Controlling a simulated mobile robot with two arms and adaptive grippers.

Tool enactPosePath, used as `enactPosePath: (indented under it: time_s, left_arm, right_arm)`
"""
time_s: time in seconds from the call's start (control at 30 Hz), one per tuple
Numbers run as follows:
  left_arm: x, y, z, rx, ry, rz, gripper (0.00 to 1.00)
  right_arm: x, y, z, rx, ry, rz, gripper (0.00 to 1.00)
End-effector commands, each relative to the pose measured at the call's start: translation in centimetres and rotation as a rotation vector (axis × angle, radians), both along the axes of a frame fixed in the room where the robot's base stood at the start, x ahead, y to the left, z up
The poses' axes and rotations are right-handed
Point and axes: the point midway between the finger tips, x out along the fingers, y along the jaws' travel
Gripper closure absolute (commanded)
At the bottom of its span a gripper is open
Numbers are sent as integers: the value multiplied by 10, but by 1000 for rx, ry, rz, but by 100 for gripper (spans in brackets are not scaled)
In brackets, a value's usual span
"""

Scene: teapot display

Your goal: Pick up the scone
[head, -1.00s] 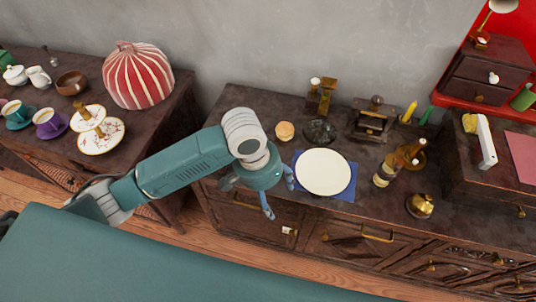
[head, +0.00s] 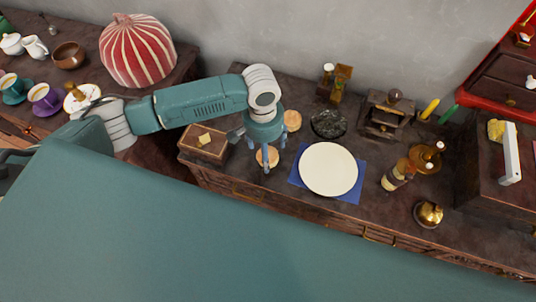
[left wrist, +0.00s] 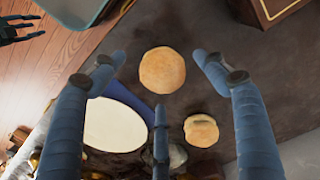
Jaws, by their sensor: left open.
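Two round golden-brown scones are on the dark sideboard. One scone (head: 267,155) is under my left gripper (head: 263,158), left of the white plate (head: 328,169). In the left wrist view this scone (left wrist: 162,70) lies in the gap between the spread blue fingers (left wrist: 158,72), which are open and empty. I cannot tell the remaining height above it. The other scone (head: 291,121) is just behind, and shows lower right in the left wrist view (left wrist: 201,130). A dark fingered shape (left wrist: 20,28), perhaps my right gripper, is at the top left of that view.
A wooden box (head: 203,143) with a yellowish top piece stands left of the gripper. The plate lies on a blue napkin (head: 350,191). A dark glass bowl (head: 328,123) is behind the plate. A bottle (head: 397,175) and a brass bell (head: 428,214) stand to the right.

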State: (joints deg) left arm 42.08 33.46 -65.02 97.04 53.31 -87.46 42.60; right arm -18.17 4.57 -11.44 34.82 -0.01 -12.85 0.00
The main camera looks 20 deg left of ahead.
Motion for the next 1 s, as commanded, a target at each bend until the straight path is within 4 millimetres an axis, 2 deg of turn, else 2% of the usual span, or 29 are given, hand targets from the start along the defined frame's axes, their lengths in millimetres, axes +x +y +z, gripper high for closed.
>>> enactPosePath:
  time_s: [0.03,0.1,0.2,0.37,0.53,0.77,1.0]
  left_arm:
    - [0,0,-8,3,4,1,27]
    - [2,1,-19,4,2,2,27]
    - [1,0,-32,2,3,0,27]
    - [1,-1,-40,1,1,-1,27]
    - [1,-1,-40,1,0,-1,27]
    - [1,-1,-40,1,0,-1,73]
    - [1,-1,-40,1,0,-1,77]
  right_arm:
    - [15,1,4,3,-21,0,60]
    - [31,3,7,5,-45,0,60]
    - [42,3,8,8,-63,0,60]
    - [39,3,7,6,-55,1,60]
    - [23,2,6,3,-33,1,60]
    - [13,1,6,2,-18,1,60]
    - [20,1,6,3,-29,1,60]
